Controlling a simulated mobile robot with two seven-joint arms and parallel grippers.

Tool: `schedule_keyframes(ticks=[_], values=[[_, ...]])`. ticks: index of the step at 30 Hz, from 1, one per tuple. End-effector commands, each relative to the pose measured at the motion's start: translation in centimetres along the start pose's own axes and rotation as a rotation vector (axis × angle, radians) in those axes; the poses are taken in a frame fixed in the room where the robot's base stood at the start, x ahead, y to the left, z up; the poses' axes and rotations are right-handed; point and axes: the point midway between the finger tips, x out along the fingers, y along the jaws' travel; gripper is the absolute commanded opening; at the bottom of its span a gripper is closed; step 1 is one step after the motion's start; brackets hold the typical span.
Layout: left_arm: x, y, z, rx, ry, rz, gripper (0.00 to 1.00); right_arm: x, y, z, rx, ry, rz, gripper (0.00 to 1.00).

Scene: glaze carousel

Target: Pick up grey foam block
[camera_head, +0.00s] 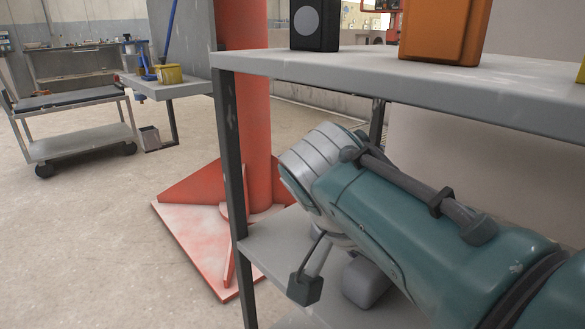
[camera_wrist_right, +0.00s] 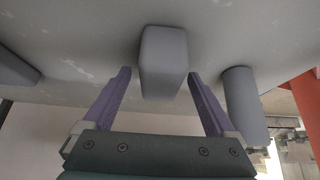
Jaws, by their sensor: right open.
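A grey block (camera_wrist_right: 163,62) with rounded edges is in the middle of the right wrist view, on the pale shelf surface, which appears upside down there. My right gripper (camera_wrist_right: 159,73) is open, its two purple fingers on either side of the block with visible gaps; it is not gripping it. In the head view my teal right arm reaches over the lower shelf (camera_head: 262,243) and hides much of it. A grey rounded object (camera_head: 366,282) shows partly below the arm; I cannot tell whether it is the same block. My left gripper is not in view.
A grey cylinder (camera_wrist_right: 243,105) stands right of the block and another grey object (camera_wrist_right: 15,70) is at the left. The upper shelf (camera_head: 450,90) above my arm holds a black box (camera_head: 314,25) and an orange box (camera_head: 443,30). A red column (camera_head: 245,120) stands behind the rack's post.

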Motion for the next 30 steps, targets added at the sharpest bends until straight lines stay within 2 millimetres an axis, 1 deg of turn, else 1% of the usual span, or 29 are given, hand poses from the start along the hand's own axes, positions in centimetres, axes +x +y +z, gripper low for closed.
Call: schedule_keyframes(ticks=[1,2,24,30], values=[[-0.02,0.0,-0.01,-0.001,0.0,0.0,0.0,0.0,0.01,-0.01,0.0,0.0,0.0,0.88],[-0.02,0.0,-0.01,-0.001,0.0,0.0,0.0,0.0,0.01,-0.02,0.0,0.0,0.0,0.84],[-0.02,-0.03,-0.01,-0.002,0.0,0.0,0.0,0.04,0.03,-0.02,0.0,0.0,0.0,0.02],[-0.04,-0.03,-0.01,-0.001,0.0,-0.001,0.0,0.03,0.03,-0.04,0.0,0.0,0.0,0.02]])
